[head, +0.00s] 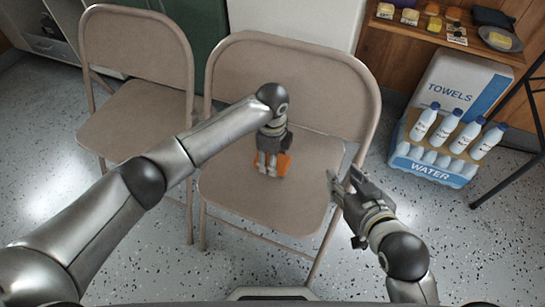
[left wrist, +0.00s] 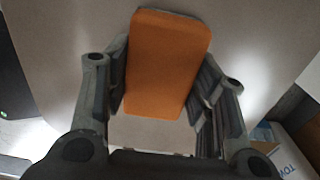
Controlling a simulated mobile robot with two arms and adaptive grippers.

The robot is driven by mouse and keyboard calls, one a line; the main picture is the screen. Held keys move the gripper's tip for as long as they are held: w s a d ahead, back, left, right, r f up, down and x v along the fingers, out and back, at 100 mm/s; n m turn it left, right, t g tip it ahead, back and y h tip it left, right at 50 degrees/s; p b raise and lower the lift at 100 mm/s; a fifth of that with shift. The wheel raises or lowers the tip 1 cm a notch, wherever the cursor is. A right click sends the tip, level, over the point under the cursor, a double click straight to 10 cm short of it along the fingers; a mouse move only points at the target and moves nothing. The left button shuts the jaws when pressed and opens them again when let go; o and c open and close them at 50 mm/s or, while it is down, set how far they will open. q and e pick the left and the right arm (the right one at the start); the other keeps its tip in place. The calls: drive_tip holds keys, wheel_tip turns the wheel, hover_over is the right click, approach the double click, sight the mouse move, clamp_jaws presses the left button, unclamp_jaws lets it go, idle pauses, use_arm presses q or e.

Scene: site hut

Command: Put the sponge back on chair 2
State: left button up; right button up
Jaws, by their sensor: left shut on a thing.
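The orange sponge (head: 283,163) is at my left gripper (head: 268,168), over the seat of the right-hand folding chair (head: 230,205). In the left wrist view the sponge (left wrist: 165,62) sits between the two fingers of my left gripper (left wrist: 165,105), which is shut on it. I cannot tell whether the sponge touches the seat. My right gripper (head: 342,188) is at the right edge of that seat, its fingers apart, with nothing between them. No chair number is visible.
A second folding chair (head: 135,115) stands at the left. A water bottle pack (head: 432,165) and a towels box (head: 463,80) are on the floor at right. A wooden shelf (head: 440,38) holds small items. A black stand leg (head: 510,180) is at far right.

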use_arm(q)
drive_tip(key=shift+f, duration=0.3)
use_arm(e)
drive_tip(key=shift+s+d+f, duration=0.1)
drive_tip(key=shift+s+f, duration=0.15)
drive_tip(key=shift+f, duration=0.05)
drive_tip(key=shift+s+d+f+g, duration=0.1)
drive_tip(key=shift+f+g, duration=0.1)
drive_tip(key=shift+g, duration=0.1)
use_arm(q)
drive_tip(key=shift+f, duration=0.1)
drive_tip(key=o, duration=1)
use_arm(e)
drive_tip(key=shift+r, duration=0.15)
